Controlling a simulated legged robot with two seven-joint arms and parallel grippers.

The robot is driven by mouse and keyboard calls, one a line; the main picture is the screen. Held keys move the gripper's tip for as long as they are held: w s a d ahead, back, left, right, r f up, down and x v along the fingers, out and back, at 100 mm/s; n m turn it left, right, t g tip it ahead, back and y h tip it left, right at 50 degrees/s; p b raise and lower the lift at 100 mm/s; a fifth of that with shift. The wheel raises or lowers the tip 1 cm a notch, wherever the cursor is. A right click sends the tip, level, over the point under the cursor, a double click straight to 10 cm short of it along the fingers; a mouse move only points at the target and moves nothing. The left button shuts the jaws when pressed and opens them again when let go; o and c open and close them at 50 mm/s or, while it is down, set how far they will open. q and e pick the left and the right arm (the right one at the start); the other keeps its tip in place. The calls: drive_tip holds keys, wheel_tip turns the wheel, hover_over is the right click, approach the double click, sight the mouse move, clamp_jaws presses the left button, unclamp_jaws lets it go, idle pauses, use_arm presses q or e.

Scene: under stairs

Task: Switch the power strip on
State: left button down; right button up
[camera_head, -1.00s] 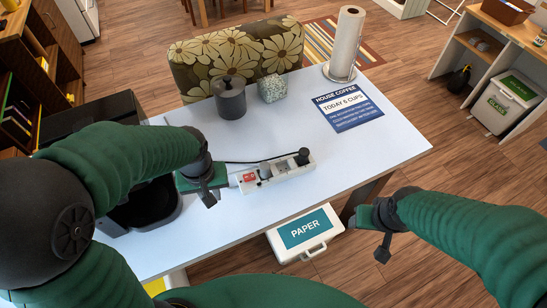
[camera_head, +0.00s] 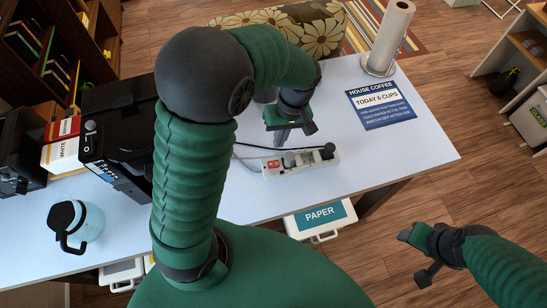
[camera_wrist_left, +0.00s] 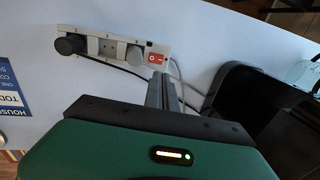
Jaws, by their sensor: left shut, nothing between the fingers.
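The white power strip (camera_head: 310,168) lies on the white table, with its red switch (camera_head: 272,164) at the left end and dark and grey plugs along it. A black cable runs behind it. My left gripper (camera_head: 283,138) is shut and empty, above the table just behind the switch end, pointing down. In the left wrist view the strip (camera_wrist_left: 92,43) is at the upper left, and the red switch (camera_wrist_left: 156,58) is close to the finger tip (camera_wrist_left: 160,82), seemingly apart. I cannot tell which way the switch is set. My right gripper (camera_head: 424,278) hangs over the floor at the lower right.
A black coffee machine (camera_head: 122,135) and a pale blue kettle (camera_head: 88,222) stand left on the table. A paper roll (camera_head: 391,38) and a coffee sign (camera_head: 381,106) are at the right. A PAPER bin (camera_head: 320,219) is below the front edge.

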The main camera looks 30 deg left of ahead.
sight(270, 165)
use_arm(q)
drive_tip(key=f, duration=0.3)
drive_tip(key=s+a+f+p, duration=0.1)
drive_tip(key=f, duration=0.6)
drive_tip(key=shift+s+a+f+p, duration=0.1)
drive_tip(key=shift+s+a+p, duration=0.2)
drive_tip(key=shift+a, duration=0.05)
drive_tip(key=shift+f, duration=0.65)
drive_tip(key=shift+s+a+f, duration=0.15)
drive_tip(key=shift+s+f, duration=0.05)
drive_tip(key=shift+f, duration=0.1)
drive_tip(key=shift+s, duration=0.15)
drive_tip(key=shift+d, duration=0.2)
